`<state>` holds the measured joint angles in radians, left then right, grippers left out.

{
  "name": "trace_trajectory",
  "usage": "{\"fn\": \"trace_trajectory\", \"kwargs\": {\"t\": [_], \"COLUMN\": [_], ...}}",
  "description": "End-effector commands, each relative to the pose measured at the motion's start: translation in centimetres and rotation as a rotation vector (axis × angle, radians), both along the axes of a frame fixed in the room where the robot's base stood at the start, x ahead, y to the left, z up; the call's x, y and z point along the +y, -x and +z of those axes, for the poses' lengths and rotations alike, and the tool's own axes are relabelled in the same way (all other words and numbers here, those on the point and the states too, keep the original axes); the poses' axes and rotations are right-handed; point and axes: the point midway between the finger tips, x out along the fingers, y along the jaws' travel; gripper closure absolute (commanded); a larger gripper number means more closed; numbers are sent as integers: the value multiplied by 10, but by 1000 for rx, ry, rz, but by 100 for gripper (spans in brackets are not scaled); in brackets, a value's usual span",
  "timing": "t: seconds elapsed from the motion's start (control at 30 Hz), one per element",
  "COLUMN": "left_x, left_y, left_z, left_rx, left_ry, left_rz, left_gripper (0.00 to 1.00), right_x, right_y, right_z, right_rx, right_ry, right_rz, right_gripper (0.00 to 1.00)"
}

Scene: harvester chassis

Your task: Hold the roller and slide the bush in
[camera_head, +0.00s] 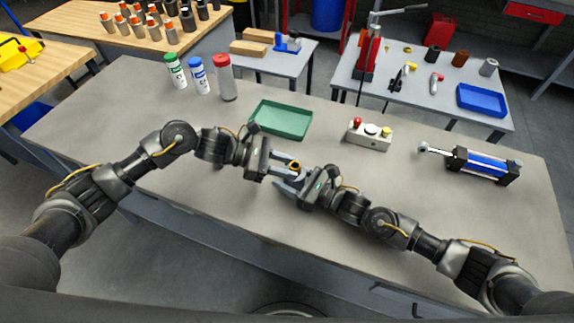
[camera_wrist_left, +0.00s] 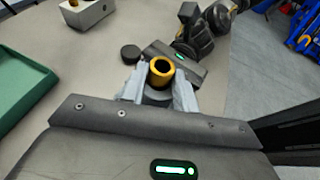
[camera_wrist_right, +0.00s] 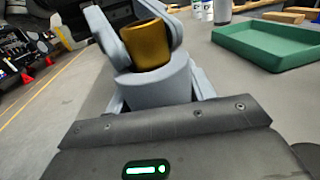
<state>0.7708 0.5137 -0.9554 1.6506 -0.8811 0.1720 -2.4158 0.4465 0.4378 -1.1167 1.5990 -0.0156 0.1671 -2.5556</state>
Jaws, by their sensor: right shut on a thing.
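The bush is a gold-brown ring (camera_head: 295,166) in the middle of the head view, above the table's front half. My left gripper (camera_head: 286,170) has its fingers on both sides of it; the left wrist view shows its open bore (camera_wrist_left: 161,68). The roller is a grey cylinder (camera_wrist_right: 162,86) between the fingers of my right gripper (camera_wrist_right: 157,95), which is shut on it. In the right wrist view the bush (camera_wrist_right: 147,45) stands at the roller's end, roughly in line and seemingly touching. Whether any of it is inside the roller is hidden.
A green tray (camera_head: 282,119) lies just behind the grippers. Capped bottles (camera_head: 199,76) stand at the back left. The table's front left is clear.

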Motion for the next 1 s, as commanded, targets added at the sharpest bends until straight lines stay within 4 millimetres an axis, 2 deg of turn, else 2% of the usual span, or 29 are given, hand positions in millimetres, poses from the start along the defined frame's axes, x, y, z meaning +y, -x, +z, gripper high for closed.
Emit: {"fn": "trace_trajectory", "kwargs": {"t": [0.03, 0.13, 0.53, 0.67, 1.0], "left_x": [1, 1, 8, 27, 88], "left_y": [3, 4, 5, 3, 0], "left_z": [-6, -7, -7, 1, 33], "left_rx": [10, 11, 14, 11, 2], "left_ry": [-12, -13, -17, -17, -7], "left_rz": [-2, -4, -5, 0, 2], "left_gripper": [62, 49, 48, 48, 48], "right_x": [1, 1, 1, 0, 0], "right_y": [0, 0, -1, -1, 0], "right_z": [1, 1, 1, 1, 0], "right_rx": [0, 0, -1, -2, 0], "right_ry": [-3, -3, -4, -4, -2], "right_rz": [2, 1, 0, -2, 0], "right_gripper": [87, 87, 87, 87, 87]}}
